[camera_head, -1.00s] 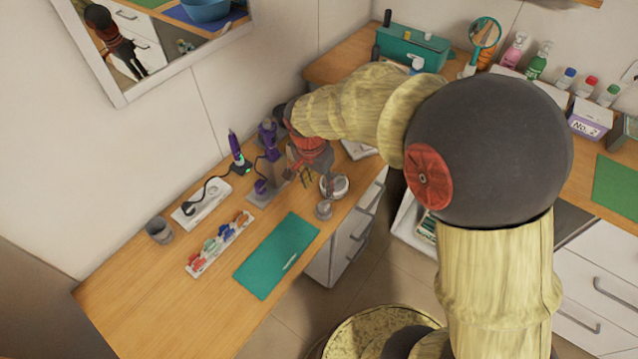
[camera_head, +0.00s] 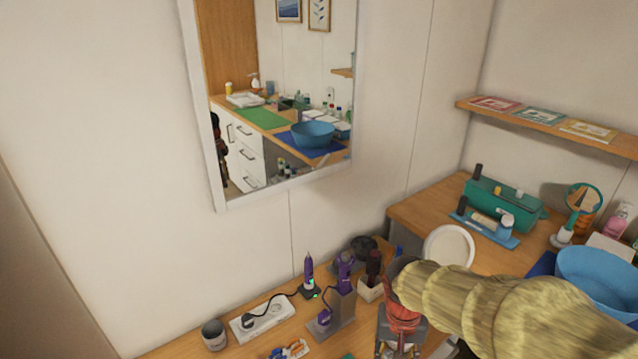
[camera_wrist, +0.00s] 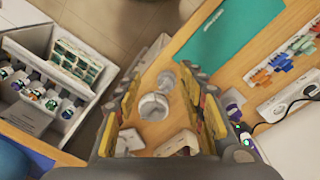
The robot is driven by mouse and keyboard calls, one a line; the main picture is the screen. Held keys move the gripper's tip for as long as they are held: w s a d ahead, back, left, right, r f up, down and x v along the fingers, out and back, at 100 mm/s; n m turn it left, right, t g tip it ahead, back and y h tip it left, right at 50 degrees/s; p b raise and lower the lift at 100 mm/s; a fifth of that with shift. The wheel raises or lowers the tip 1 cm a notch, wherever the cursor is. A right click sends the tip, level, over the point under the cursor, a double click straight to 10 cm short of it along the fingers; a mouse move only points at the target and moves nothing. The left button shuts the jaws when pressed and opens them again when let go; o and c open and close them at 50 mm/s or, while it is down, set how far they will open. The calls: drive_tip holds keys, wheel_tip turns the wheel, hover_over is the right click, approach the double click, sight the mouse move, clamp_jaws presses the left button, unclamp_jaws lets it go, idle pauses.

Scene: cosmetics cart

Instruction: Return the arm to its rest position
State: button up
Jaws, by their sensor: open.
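My arm, in a pale yellow ridged cover (camera_head: 500,305), enters the head view at the lower right. It reaches left toward the wooden counter. My gripper (camera_head: 399,346) hangs at the arm's end, with its fingertips near the bottom edge of that view. In the wrist view my gripper (camera_wrist: 165,85) has its fingers spread wide and nothing between them in its grasp. A round white container (camera_wrist: 153,106) shows on the counter beyond the gap between the fingers, apart from them.
Close by the gripper stand a purple tool in a grey stand (camera_head: 343,300) and a white holder with a dark brush (camera_head: 371,288). A round white mirror (camera_head: 449,246) and a blue bowl (camera_head: 597,280) are to the right. An open drawer (camera_wrist: 62,75) shows in the wrist view.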

drive_tip(key=s+d+r+n+t, duration=0.2)
drive_tip(key=s+r+t, duration=0.3)
drive_tip(key=s+r, duration=0.7)
wheel_tip(320, 180, up, 3)
drive_tip(key=shift+r+n+y, duration=0.2)
drive_tip(key=shift+n+y, duration=0.1)
drive_tip(key=shift+y, duration=0.1)
